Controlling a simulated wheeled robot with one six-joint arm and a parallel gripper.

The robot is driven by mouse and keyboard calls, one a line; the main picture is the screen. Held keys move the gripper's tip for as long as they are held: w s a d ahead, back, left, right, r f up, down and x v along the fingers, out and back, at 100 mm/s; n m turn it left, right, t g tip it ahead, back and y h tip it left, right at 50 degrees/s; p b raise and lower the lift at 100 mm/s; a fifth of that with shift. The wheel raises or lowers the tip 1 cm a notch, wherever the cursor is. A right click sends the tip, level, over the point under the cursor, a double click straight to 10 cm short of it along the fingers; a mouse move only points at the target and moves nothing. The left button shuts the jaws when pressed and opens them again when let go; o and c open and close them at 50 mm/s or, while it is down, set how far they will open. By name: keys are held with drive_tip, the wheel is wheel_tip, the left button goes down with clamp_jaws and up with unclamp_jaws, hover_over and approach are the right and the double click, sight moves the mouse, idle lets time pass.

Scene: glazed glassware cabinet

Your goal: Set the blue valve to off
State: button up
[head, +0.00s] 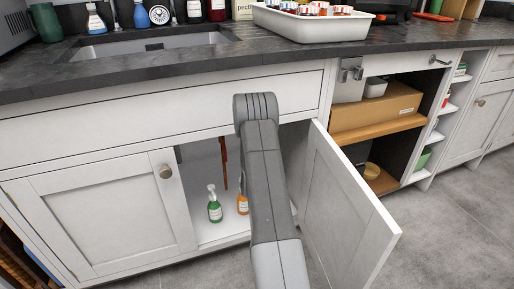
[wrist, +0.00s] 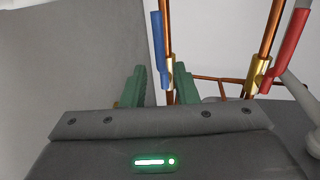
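The blue valve has a blue lever (wrist: 158,50) and a brass body (wrist: 169,72) on a vertical copper pipe in the wrist view. The lever stands upright, roughly in line with the pipe. My gripper (wrist: 158,88) has its two green fingers apart, and the lower end of the lever shows between them in the picture. I see no firm contact between fingers and lever. In the head view my arm reaches into the open sink cabinet; the gripper and the blue valve are hidden there.
A red-handled valve (wrist: 291,46) sits on a second pipe to the right, beside a grey drain pipe (wrist: 300,92). The open cabinet door (head: 345,205) stands right of my arm. A green spray bottle (head: 214,207) and an orange bottle (head: 242,204) stand on the cabinet floor.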

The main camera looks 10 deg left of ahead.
drive_tip(key=shift+b+x, duration=0.55)
drive_tip(key=shift+x, duration=2)
clamp_jaws()
